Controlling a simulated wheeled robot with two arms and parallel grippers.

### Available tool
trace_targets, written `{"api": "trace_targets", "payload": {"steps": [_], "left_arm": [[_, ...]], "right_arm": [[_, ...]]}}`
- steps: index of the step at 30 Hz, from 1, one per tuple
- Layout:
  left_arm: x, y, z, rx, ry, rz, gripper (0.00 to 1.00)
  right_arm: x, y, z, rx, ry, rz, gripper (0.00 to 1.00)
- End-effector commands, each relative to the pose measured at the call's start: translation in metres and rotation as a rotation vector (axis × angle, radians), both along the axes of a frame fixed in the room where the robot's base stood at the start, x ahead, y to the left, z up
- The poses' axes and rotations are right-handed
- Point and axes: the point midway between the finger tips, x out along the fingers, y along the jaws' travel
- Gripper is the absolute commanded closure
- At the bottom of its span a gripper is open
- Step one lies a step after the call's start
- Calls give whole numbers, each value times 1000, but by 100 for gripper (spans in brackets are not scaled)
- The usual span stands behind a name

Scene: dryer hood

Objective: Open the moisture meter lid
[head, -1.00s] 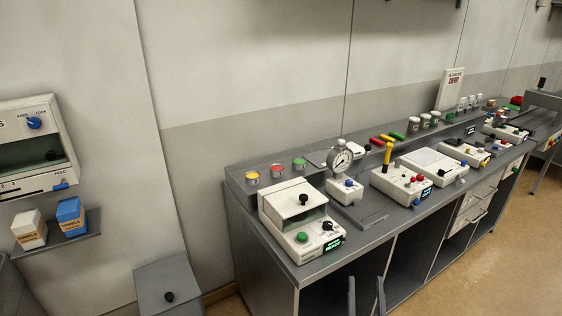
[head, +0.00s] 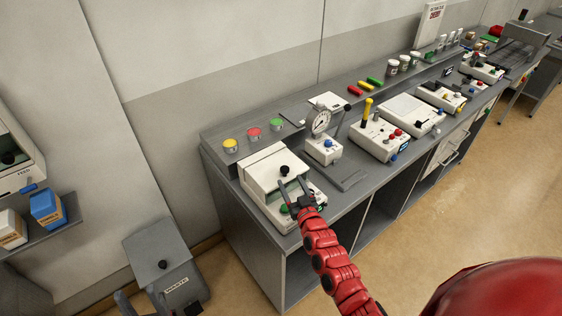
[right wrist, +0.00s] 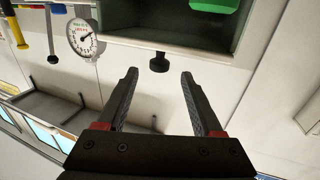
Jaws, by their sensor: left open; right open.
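The moisture meter, which I take to be the white box (head: 262,178) at the near left end of the bench, has a lid that looks down, with a black knob (head: 284,171) on it. The knob also shows in the right wrist view (right wrist: 158,62), just beyond and between the fingertips. My right gripper (head: 292,182) is open over the meter's front, its fingers pointing at the knob, with nothing held.
A dial gauge (head: 321,123) on a white base stands right of the meter, with other white instruments (head: 378,137) further along. Yellow, red and green tins (head: 254,134) stand behind it. A grey bin (head: 158,248) is on the floor left of the bench. The floor on the right is open.

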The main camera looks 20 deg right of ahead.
Motion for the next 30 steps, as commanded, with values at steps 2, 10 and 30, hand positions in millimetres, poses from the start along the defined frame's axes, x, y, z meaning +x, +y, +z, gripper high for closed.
{"api": "trace_targets", "payload": {"steps": [2, 10, 30], "left_arm": [[0, 0, -1, 0, 0, 0, 50], [0, 0, -35, 0, 0, 0, 50], [0, 0, -83, 0, 0, 0, 50]], "right_arm": [[15, 2, 0, -3, 2, 1, 32], [64, 5, -9, -5, -1, 3, 32], [101, 3, 0, 1, -1, -2, 32]]}}
